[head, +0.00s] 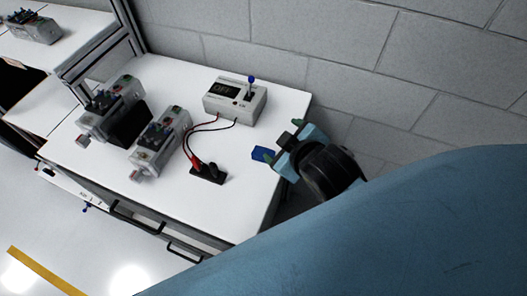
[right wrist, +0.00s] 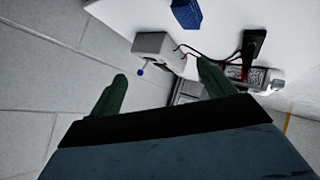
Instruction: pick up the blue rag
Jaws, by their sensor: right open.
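The blue rag (head: 262,154) lies at the right edge of the white tabletop (head: 224,204) in the head view, partly hidden by my right gripper (head: 284,140). In the right wrist view the rag (right wrist: 186,13) is a small textured blue block shape, cut off by the top edge. My left gripper is not in view.
A grey box with a blue-knobbed lever (head: 235,101) stands at the back of the table, also in the right wrist view (right wrist: 159,48). Red and black wires run to a black piece (head: 209,173). Two grey devices (head: 160,143) stand left. A brick wall (head: 340,45) is behind.

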